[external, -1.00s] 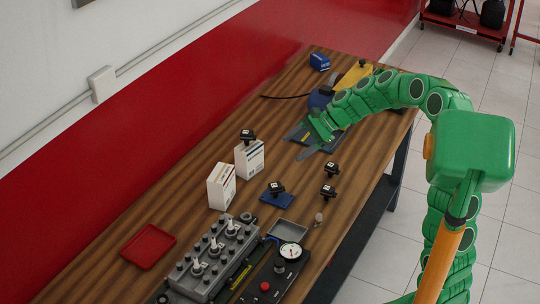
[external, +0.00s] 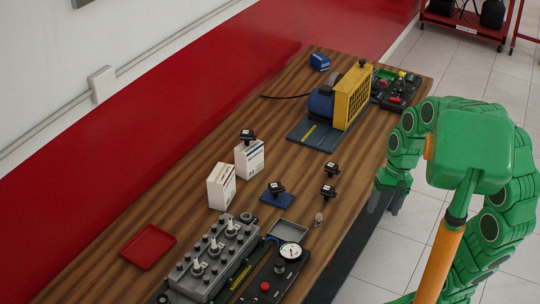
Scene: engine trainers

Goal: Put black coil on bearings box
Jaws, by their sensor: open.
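Several black coils are on the wooden table. One coil (external: 247,136) sits on top of the rear white box (external: 250,160). Another coil (external: 277,188) is on a small blue pad, and two more coils stand on bare wood, one (external: 332,170) behind the other (external: 328,192). The front white box (external: 221,187) has a bare top. The print is too small to tell which is the bearings box. My gripper (external: 378,200) is open and empty at the table's right edge, to the right of the coils, partly hidden by my arm.
A yellow and blue machine (external: 350,97) stands at the back. A grey cylinder head (external: 211,262), a gauge panel (external: 285,267) and a red tray (external: 148,246) are at the front. A grey tray (external: 288,230) lies near the coils. Bare wood separates the coils from the machine.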

